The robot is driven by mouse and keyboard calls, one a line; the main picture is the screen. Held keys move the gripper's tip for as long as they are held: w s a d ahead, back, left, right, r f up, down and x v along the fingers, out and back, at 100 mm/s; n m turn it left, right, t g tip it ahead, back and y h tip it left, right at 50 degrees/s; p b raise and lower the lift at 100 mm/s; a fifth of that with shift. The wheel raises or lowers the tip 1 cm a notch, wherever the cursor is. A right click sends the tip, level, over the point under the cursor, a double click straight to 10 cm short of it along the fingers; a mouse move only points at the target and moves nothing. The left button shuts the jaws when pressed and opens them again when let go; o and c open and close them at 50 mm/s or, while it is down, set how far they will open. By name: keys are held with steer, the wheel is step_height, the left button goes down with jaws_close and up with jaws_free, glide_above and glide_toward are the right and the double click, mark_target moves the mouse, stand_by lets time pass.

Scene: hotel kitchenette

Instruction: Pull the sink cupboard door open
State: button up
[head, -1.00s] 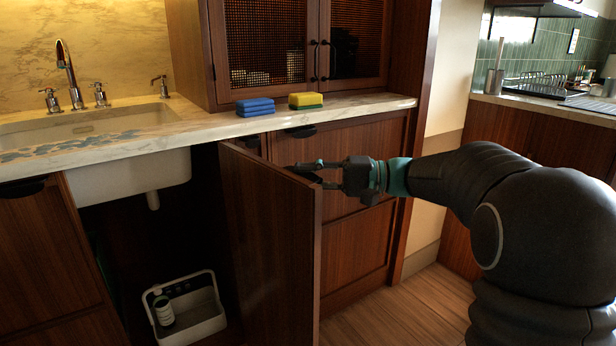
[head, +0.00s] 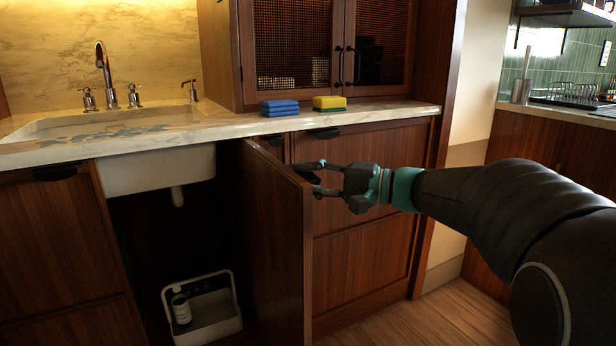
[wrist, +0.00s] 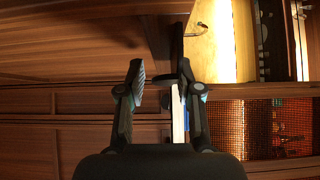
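The sink cupboard door (head: 277,240) stands wide open in the head view. It juts out toward me with its inner face showing, hinged at the right of the dark cupboard opening (head: 140,250). Its dark handle (head: 308,177) is near the top of the free edge, partly hidden by my fingers. My gripper (head: 314,178) is at that top edge, on the door's right side. In the wrist view my gripper (wrist: 163,82) has its fingers spread apart, with a dark bar, seemingly the handle, between the tips and a gap beside it. Firm contact is not visible.
A white caddy with a bottle (head: 205,312) stands inside the cupboard under the sink basin (head: 155,168). The marble counter (head: 230,126) holds a blue sponge stack (head: 280,108) and a yellow-green sponge (head: 329,103). A closed cabinet front (head: 365,215) is behind my gripper. Wood floor lies right.

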steer(key=shift+o, duration=0.2)
steer(key=shift+a, duration=0.1)
steer(key=shift+s+d+r, duration=0.1)
steer(key=shift+s+d, duration=0.05)
steer(key=shift+d, duration=0.2)
steer(key=v, duration=1.1)
steer(key=shift+d, duration=0.2)
